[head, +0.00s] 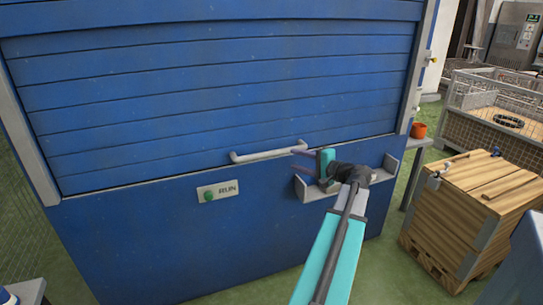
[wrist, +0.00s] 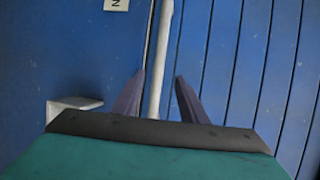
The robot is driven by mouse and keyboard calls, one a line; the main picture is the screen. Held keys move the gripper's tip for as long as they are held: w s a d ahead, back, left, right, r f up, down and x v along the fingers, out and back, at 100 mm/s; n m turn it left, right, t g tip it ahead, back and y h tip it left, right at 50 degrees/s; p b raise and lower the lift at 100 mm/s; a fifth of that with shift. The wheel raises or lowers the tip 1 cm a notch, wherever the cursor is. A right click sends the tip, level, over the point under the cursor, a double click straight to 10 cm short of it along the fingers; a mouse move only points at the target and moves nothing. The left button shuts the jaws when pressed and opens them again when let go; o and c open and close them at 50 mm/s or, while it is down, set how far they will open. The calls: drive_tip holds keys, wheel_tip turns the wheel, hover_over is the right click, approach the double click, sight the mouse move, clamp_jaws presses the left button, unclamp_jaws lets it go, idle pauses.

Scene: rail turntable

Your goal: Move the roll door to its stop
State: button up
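The blue slatted roll door (head: 220,92) is down, its lower edge meeting the plain blue panel (head: 130,245). A pale bar handle (head: 265,153) runs along the door's lower edge. My gripper (head: 297,160) is at the right end of this handle, its purple fingers pointing left. In the wrist view, the handle (wrist: 161,55) runs lengthwise between the two spread fingers of my gripper (wrist: 157,82), with gaps on both sides. The gripper is open. Whether the bar lies fully between the fingers in depth is hard to tell.
A RUN plate (head: 217,191) with a green button is on the panel below the door. A grey bracket (head: 391,164) juts out beside my wrist. Green floor lies between.

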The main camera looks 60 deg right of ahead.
sight(275, 154)
drive_tip(key=shift+w, duration=0.1)
drive_tip(key=x, duration=1.3)
drive_tip(key=shift+w+d+f, duration=0.1)
drive_tip(key=shift+w+f, duration=0.1)
drive_tip(key=shift+w, duration=0.15)
drive_tip(key=shift+c, duration=0.3)
